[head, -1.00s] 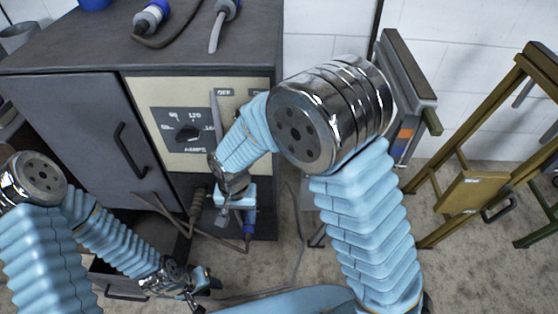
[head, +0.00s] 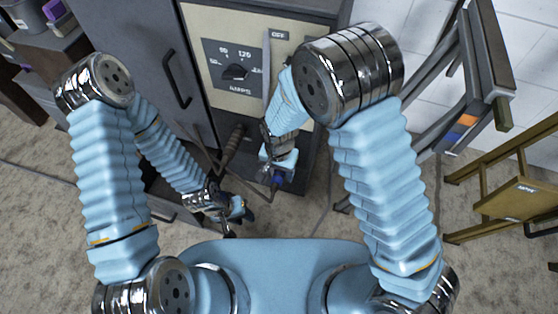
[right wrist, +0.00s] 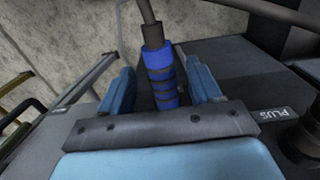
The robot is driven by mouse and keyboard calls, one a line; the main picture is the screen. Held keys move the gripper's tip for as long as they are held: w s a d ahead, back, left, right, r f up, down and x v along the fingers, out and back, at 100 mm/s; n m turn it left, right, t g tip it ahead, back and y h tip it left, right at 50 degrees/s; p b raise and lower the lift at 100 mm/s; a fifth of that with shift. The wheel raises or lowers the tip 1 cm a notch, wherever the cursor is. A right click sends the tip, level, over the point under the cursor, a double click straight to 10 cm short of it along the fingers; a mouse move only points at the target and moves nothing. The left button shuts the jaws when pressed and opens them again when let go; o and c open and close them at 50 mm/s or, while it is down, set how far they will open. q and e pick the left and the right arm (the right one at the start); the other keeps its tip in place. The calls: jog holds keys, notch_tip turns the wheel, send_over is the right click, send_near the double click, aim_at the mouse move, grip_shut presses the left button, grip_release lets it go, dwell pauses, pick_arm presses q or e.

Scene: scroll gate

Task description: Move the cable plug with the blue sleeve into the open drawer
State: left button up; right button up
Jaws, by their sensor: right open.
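The cable plug with the blue sleeve (right wrist: 161,76) stands between the fingers of my right gripper (right wrist: 161,88) in the right wrist view. The fingers are open, with gaps on both sides of the sleeve. In the head view, the blue sleeve (head: 278,180) shows just below my right gripper (head: 279,166), at the cabinet's low front ledge. The open drawer (head: 160,187) is at the cabinet's lower left, partly hidden by my left arm. My left gripper (head: 238,217) is low, right of the drawer; its jaws are too small to judge.
The dark cabinet (head: 130,50) has a cream panel with an AMPS dial (head: 236,72). A dark cable or handle-like stem (head: 232,147) hangs left of my right gripper. A plate marked PLUS (right wrist: 268,115) lies right of the plug. A yellow-brown frame (head: 510,195) stands at right.

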aim_at(274, 189)
jog(key=shift+f, duration=0.65)
grip_shut()
jog(key=shift+s+a, duration=0.1)
jog(key=shift+s, duration=0.15)
dwell(0.7)
jog(key=shift+s+a, duration=0.2)
jog(key=shift+s, duration=0.5)
jog(key=shift+s+a, duration=0.25)
jog(key=shift+s, duration=0.4)
jog(key=shift+s+a, duration=0.2)
jog(key=shift+s, duration=0.5)
jog(key=shift+d, duration=0.1)
